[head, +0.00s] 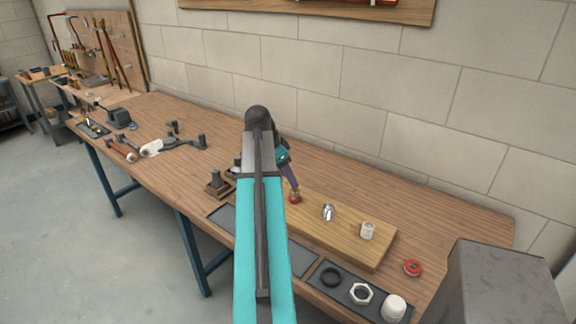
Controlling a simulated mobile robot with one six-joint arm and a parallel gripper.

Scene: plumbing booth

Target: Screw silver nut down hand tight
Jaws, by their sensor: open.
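My gripper (292,187) points down at the left part of a wooden board (345,245) on the bench. It is open, just above or around a small red fitting (295,198); the picture is too small to tell whether it touches. A shiny silver fitting (328,212) stands on the board to the right of the gripper, apart from it. A pale silver hex nut (361,294) lies flat in a dark tray in front of the board. I cannot tell which of these is the silver nut. My arm hides part of the bench behind it.
A white fitting (367,230) stands at the board's right. The dark tray (342,292) also holds a black ring (331,277) and a white cap (394,307). A red roll (412,267) lies right of the board. Clamp-like tools (180,142) stand at left. The bench's back right is clear.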

